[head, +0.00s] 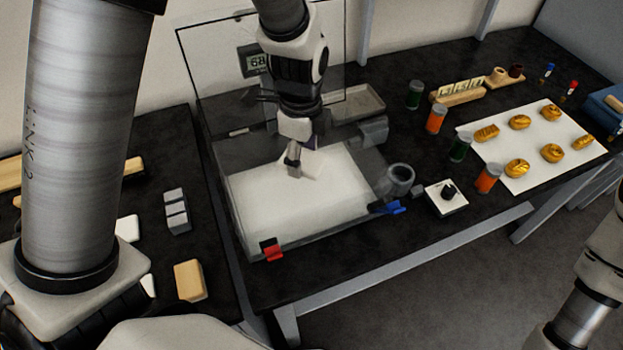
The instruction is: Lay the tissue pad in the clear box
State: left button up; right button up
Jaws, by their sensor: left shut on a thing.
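The clear box (325,233) stands on the dark table with a white sheet (262,212) on its floor. Its clear lid is raised at the back. My left gripper (294,162) reaches down from above, over the box's inside, and is shut on the white tissue pad (318,168). The pad shows to the right of the fingers. White on white, I cannot tell whether it touches the sheet. My right arm is at the lower right edge, with its gripper out of view.
A red clip (272,250) and a blue clip (392,208) sit at the box's front corners. A grey cup (399,178) and a white square with a black knob (446,197) are to the right. Capped jars and gold pieces on a white sheet (540,172) fill the right table.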

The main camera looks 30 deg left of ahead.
aim_at(302, 192)
pick_arm(q)
jog(key=s+f, duration=0.1)
jog(key=f, duration=0.2)
jog(key=shift+s, duration=0.4)
jog(key=f, duration=0.2)
jog(key=w+f, duration=0.1)
jog(key=f, duration=0.2)
jog(key=shift+w+f+p, duration=0.15)
jog(key=shift+f+p, duration=0.1)
jog(key=shift+p, duration=0.05)
jog(key=shift+s+r, duration=0.1)
jog(key=shift+s, duration=0.15)
jog(key=shift+f+b, duration=0.25)
jog(key=shift+b, duration=0.05)
jog(key=o, duration=0.8)
jog(key=shift+w, duration=0.15)
jog(key=shift+r, duration=0.15)
notch_tip(302, 192, up, 12)
jog(key=shift+r, duration=0.1)
